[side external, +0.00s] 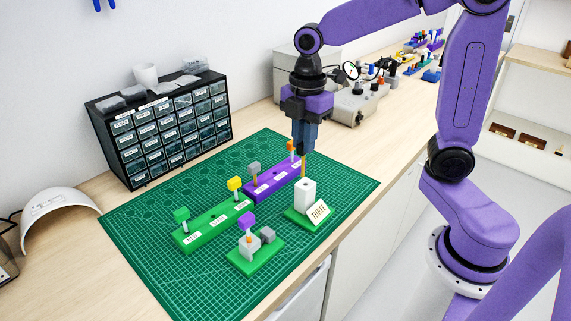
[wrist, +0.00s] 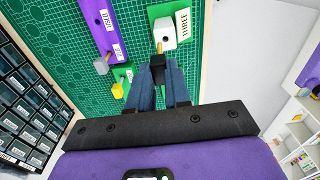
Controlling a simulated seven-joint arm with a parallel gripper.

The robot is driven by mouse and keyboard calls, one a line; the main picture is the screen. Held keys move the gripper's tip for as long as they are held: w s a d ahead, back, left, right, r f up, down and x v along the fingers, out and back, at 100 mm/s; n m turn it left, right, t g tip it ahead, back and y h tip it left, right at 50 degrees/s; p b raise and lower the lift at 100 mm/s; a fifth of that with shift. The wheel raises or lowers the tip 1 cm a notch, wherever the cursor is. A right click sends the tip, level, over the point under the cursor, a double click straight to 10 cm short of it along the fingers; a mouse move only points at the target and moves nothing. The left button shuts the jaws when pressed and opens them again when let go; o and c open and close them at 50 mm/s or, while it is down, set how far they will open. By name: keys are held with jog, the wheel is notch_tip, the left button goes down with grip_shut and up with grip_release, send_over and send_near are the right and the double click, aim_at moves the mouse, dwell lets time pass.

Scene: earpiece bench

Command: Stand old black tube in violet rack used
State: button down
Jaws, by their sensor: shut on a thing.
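My gripper (side external: 303,151) is above the white block, pointing down and shut on a black tube (wrist: 158,70) with a thin tan stem below it (side external: 303,166). The stem's tip is close to the top of the white block; I cannot tell whether it touches. The violet rack (side external: 264,187) lies left of my gripper, with white labels on it. A grey-capped piece (side external: 254,168) stands at its near end and an orange-capped piece (side external: 291,147) near its far end. The rack also shows in the wrist view (wrist: 92,14); one label there seems to read USED.
The white block (side external: 305,195) stands on a green base with a THREE sign (side external: 318,211). A green rack (side external: 212,227) holds green and yellow pieces. A small green stand (side external: 258,262) carries a violet-capped piece and grey blocks. A drawer cabinet (side external: 170,130) stands behind. The mat's left side is clear.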

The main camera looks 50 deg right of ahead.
jog(key=w+d+f, duration=0.1)
jog(key=w, duration=0.5)
jog(key=w+d+f, duration=0.1)
jog(key=w+d, duration=0.1)
jog(key=w, duration=0.4)
jog(key=shift+w+d+f, duration=0.15)
jog(key=shift+d+f, duration=0.15)
jog(key=shift+f, duration=0.1)
jog(key=shift+f, duration=2.2)
jog(key=shift+f, duration=1.3)
jog(key=c, duration=1)
grip_release()
